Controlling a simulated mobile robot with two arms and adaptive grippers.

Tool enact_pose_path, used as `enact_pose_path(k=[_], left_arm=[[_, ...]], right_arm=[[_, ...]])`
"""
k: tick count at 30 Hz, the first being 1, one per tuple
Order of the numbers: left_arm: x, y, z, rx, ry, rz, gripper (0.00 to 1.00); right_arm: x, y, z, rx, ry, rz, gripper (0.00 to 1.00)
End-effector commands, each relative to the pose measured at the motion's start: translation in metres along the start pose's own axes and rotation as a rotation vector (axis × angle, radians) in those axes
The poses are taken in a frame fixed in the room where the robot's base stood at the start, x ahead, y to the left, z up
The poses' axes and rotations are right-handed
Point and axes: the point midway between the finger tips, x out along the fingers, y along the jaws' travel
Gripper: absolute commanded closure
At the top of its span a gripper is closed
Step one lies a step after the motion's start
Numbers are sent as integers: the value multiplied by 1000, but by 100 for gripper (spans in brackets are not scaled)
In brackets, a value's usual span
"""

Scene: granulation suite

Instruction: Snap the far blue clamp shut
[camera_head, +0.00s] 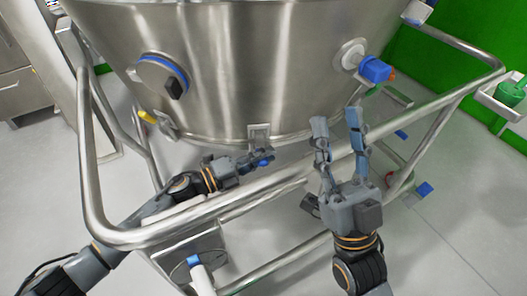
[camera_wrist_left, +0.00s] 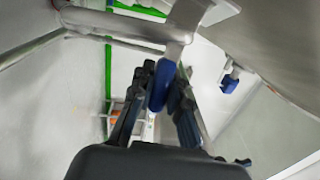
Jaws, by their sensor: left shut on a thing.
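My left gripper (camera_head: 262,157) reaches under the lower rim of the steel vessel (camera_head: 250,60), below a small metal bracket (camera_head: 259,134). It is shut on a blue clamp handle (camera_wrist_left: 160,85), which hangs down from a pale bracket (camera_wrist_left: 180,25) between the fingers in the left wrist view. In the head view the fingers hide most of this handle. Another blue handle (camera_wrist_left: 230,84) hangs to the right in the wrist view, apart from the fingers. My right gripper (camera_head: 338,118) is open and empty, fingers pointing up in front of the vessel.
A steel tube frame (camera_head: 290,178) runs around the vessel, close to both arms. A blue-capped fitting (camera_head: 375,69) sticks out on the vessel's right, and a round blue-ringed port (camera_head: 160,76) on its left. A yellow part (camera_head: 147,117) is below that port. Grey floor lies around.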

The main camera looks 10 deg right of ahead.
Motion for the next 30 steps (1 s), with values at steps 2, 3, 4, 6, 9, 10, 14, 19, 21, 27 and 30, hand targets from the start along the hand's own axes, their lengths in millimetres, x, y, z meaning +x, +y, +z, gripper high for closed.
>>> enact_pose_path(k=[2,3,4,6,9,10,14,19,21,27,30], left_arm=[[0,-1,1,-5,-3,2,100],[0,-1,1,-7,-3,3,100],[0,-1,1,-7,-3,3,100],[0,-1,1,-8,-3,3,100],[0,-1,1,-8,-3,3,100],[0,0,1,-8,-3,3,100],[0,0,1,-8,-3,3,100],[0,-1,1,-8,-3,3,60],[0,-1,1,-7,-2,3,60],[0,0,0,-7,-1,3,60],[-6,0,1,-8,-2,4,60]], right_arm=[[2,0,2,-1,-20,0,60],[2,0,4,-2,-25,1,60],[2,1,4,-2,-28,1,60],[2,1,5,-2,-32,1,60],[2,1,5,-2,-33,1,60],[2,1,5,-2,-33,1,60],[2,1,5,-2,-33,1,60],[2,1,5,-2,-32,1,60],[2,0,5,-2,-32,1,60],[2,1,5,-2,-31,1,60],[2,1,5,-3,-31,1,60]])
